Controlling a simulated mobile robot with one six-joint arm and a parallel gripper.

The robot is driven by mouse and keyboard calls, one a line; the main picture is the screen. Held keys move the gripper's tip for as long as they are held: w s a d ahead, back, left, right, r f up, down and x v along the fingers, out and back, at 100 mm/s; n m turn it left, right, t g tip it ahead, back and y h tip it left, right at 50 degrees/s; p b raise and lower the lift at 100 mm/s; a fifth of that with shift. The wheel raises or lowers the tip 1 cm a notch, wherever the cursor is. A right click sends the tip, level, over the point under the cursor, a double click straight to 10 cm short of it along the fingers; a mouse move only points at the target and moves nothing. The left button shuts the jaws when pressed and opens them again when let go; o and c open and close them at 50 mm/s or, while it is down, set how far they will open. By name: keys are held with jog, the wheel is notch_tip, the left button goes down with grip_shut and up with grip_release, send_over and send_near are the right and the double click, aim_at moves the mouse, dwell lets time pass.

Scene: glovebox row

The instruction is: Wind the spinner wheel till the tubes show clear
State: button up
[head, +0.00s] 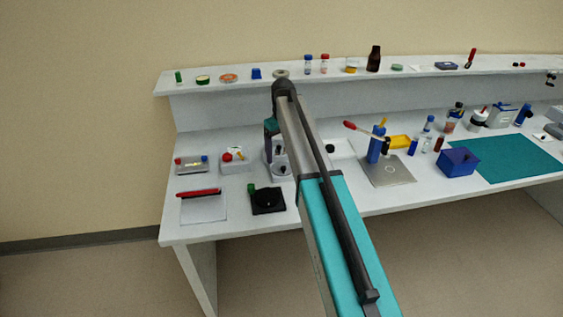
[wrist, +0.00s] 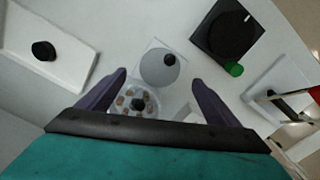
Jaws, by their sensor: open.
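The spinner wheel (wrist: 158,70) is a grey disc with a small dark knob near its edge, on a white base. Beside it, a round rotor (wrist: 124,99) holds several brownish tubes around a dark hub. In the head view my arm partly hides the spinner (head: 282,170).
A black plate with a dial and green knob (head: 267,201) stands close in front. A white box with a red knob (head: 237,160) is to the left, and a white tray (head: 342,150) with a black knob is to the right. A shelf (head: 215,82) with bottles runs behind.

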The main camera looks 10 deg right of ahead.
aim_at(282, 163)
jog(key=shift+f+p, duration=0.85)
jog(key=shift+f, duration=2.3)
jog(key=c, duration=1.1)
